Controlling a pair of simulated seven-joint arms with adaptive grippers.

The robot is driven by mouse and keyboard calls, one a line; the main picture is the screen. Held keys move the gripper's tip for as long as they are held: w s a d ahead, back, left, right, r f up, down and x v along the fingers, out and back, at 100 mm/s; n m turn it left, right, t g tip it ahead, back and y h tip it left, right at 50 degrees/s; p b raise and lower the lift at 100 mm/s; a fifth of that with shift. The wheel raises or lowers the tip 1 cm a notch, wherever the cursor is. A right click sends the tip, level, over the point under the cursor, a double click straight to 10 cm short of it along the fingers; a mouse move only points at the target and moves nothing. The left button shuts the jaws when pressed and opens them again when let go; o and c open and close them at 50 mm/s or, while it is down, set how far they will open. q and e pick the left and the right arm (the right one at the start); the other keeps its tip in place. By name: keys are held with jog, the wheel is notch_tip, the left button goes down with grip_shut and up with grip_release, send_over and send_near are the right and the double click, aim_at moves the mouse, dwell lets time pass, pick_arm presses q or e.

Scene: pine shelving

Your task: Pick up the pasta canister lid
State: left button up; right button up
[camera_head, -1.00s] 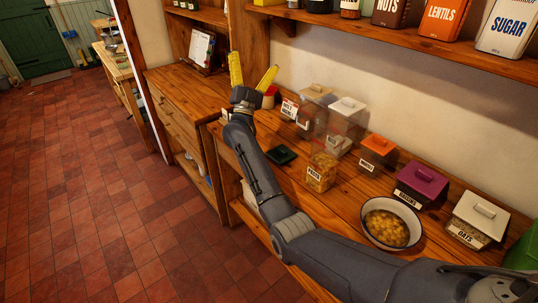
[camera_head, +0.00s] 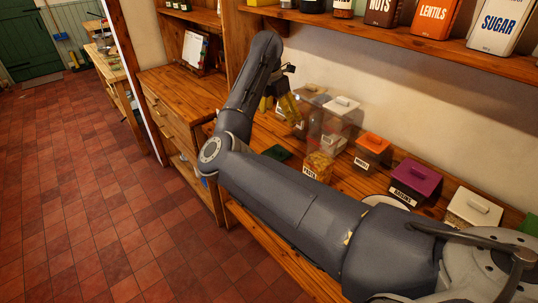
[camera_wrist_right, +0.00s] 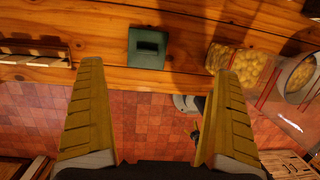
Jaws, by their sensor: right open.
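The pasta canister lid is a dark green square (camera_head: 277,153) lying flat on the wooden shelf, left of the open pasta canister (camera_head: 318,168). In the right wrist view the lid (camera_wrist_right: 147,60) shows its raised handle and lies beyond and between the fingertips, apart from them. My right gripper (camera_head: 279,110) has yellow fingers, partly hidden by its own arm, and hangs above the shelf near the lid. In the wrist view its fingers (camera_wrist_right: 157,70) are spread wide with nothing between them. My left gripper is not in view.
Clear canisters (camera_head: 328,128) stand behind the lid. An orange-lidded canister (camera_head: 372,150), a purple-lidded one (camera_head: 416,179) and a white-lidded one (camera_head: 472,210) stand to the right. An upper shelf (camera_head: 400,42) overhangs.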

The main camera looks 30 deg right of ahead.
aim_at(277, 149)
jog(key=shift+m+y, duration=0.3)
jog(key=shift+y, duration=0.3)
jog(key=f, duration=0.5)
jog(key=w+f, duration=0.1)
jog(key=f, duration=1.1)
jog(key=shift+w+f, duration=0.2)
jog(key=shift+f, duration=0.05)
jog(key=c, duration=1)
